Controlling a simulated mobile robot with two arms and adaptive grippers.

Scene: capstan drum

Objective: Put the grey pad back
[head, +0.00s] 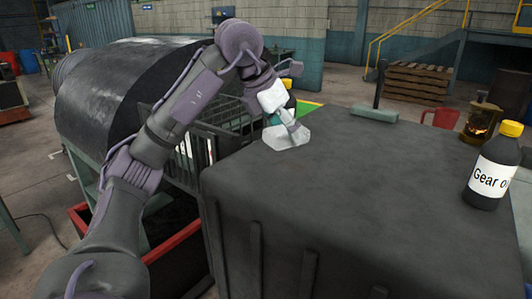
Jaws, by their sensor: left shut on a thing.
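The gripper and wrist hide part of the pad's upper side. My right gripper is not in view.
The dark box top (350,195) is mostly bare. A gear oil bottle (494,170) and a small amber lantern-like object (481,120) stand at its right. A large dark drum (125,90) is at left.

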